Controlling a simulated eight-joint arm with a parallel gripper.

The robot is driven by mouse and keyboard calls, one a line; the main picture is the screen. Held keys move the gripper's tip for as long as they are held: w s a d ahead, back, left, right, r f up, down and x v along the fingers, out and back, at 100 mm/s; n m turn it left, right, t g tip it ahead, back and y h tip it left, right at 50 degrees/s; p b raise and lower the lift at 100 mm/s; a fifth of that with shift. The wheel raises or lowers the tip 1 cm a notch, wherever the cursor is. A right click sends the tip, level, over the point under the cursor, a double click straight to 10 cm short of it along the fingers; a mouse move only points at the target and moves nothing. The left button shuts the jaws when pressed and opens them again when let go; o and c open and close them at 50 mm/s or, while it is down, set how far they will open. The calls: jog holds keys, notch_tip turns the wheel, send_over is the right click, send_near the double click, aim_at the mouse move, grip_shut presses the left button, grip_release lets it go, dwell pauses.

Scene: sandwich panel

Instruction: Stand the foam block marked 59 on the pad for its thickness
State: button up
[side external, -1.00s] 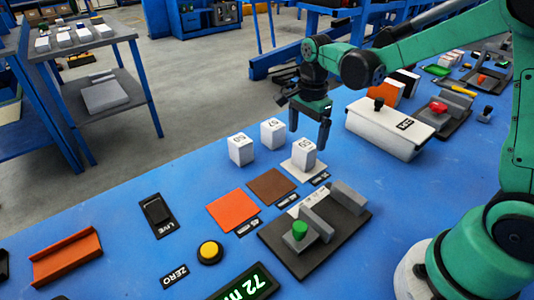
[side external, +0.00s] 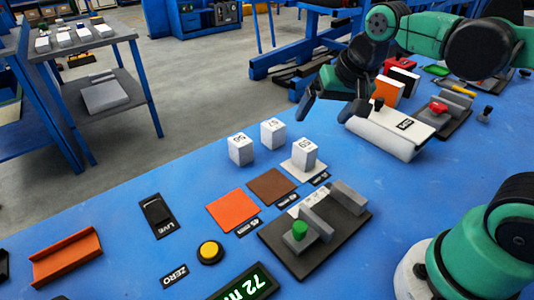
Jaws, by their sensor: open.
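A white foam block (side external: 304,151), whose mark looks like 59, stands upright on the white pad (side external: 293,170). The brown pad (side external: 272,186) and the orange pad (side external: 233,211) lie in line with it, both bare. Small black labels beside the pads are too small to read surely. Two other white numbered blocks stand behind the pads, a left one (side external: 241,150) and a middle one (side external: 273,133). My gripper (side external: 333,107) is open and empty, raised above and behind the block on the white pad, clear of it.
A dark gauge fixture (side external: 340,232) with a green knob (side external: 300,230) sits in front of the pads. A yellow button (side external: 209,251) and an orange tray (side external: 66,257) lie left.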

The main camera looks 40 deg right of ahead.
jog(key=n, duration=0.2)
jog(key=s+f+n+t, duration=0.1)
jog(key=n, duration=0.1)
jog(key=s+a+n+t, duration=0.1)
jog(key=shift+s+f+n, duration=0.2)
jog(key=shift+f+n, duration=0.2)
dwell(0.7)
